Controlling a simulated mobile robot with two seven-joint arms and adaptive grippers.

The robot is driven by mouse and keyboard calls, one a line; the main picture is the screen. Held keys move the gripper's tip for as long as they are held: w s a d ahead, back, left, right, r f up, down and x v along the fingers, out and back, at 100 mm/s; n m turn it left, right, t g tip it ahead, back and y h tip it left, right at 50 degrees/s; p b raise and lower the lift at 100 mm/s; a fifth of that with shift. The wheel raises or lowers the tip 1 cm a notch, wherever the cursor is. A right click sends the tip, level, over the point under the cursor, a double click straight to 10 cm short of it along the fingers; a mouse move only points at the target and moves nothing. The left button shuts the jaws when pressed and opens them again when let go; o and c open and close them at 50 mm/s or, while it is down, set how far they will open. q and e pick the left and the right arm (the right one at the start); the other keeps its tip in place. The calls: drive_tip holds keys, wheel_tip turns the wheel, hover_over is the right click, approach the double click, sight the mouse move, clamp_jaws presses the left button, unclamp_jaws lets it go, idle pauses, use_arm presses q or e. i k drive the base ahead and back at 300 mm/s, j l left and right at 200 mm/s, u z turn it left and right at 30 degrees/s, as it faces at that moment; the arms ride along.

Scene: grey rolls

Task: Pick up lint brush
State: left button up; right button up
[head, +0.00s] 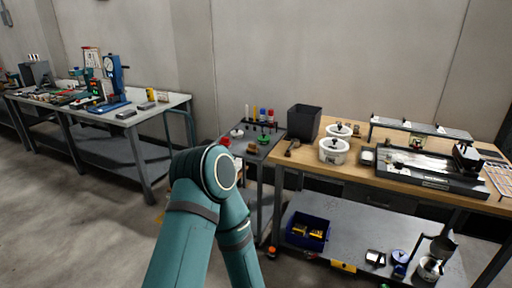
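A small dark brown object with a handle (291,148) lies at the left end of the wooden workbench (336,169), in front of a black bin. It may be the lint brush, but it is too small to tell. No other thing is clearly a lint brush. One of my teal arms rises from the bottom middle, with its bent joint in front of the small side table. Neither gripper shows.
The black bin (303,122), white pots (333,151) and a black tray (428,170) stand on the wooden bench. A blue bin (308,229) sits on the shelf below. A small grey table (261,148) with bottles adjoins it. Another bench (150,111) stands left. Floor between is open.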

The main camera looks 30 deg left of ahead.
sight(252, 149)
drive_tip(key=i+j+z, duration=0.1)
drive_tip(key=j, duration=0.35)
drive_tip(key=i+j+z, duration=0.15)
drive_tip(key=j, duration=0.3)
drive_tip(key=i+j+z, duration=0.1)
drive_tip(key=i+j, duration=0.15)
drive_tip(key=j, duration=0.2)
drive_tip(key=i+j+z, duration=0.1)
drive_tip(key=j, duration=0.4)
drive_tip(key=i+j+z, duration=0.15)
drive_tip(key=j, duration=0.3)
drive_tip(key=i+j+z, duration=0.1)
drive_tip(key=j, duration=0.4)
